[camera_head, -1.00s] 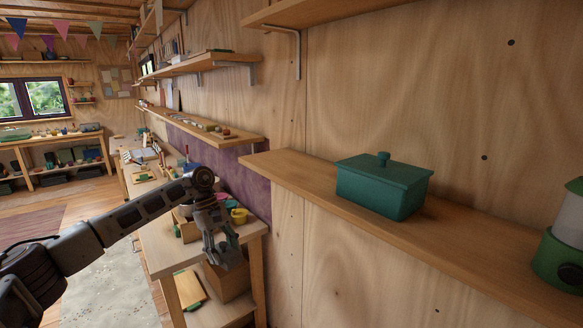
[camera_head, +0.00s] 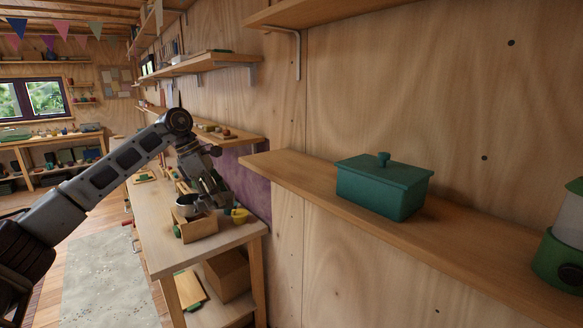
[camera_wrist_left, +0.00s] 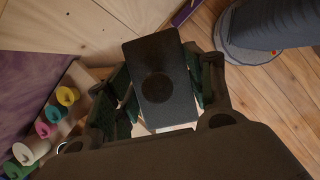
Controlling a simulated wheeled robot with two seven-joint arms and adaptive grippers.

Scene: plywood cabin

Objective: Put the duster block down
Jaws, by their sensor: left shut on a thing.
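My left gripper (camera_head: 218,200) is above the workbench in the head view, its fingers pointing down and to the right. In the left wrist view the left gripper (camera_wrist_left: 165,95) is shut on the duster block (camera_wrist_left: 160,75), a dark flat rectangular piece with a round mark on its face. The block sits between the two finger pads, with floorboards behind it. In the head view I cannot clearly make out the block at the fingertips. My right gripper is in neither view.
The workbench (camera_head: 190,257) carries a wooden box (camera_head: 196,231), a metal pot (camera_head: 186,207) and a yellow cup (camera_head: 240,215). Its near end is clear. A teal lidded box (camera_head: 380,190) stands on the wall shelf (camera_head: 300,172). Several coloured rolls (camera_wrist_left: 45,130) show in the wrist view.

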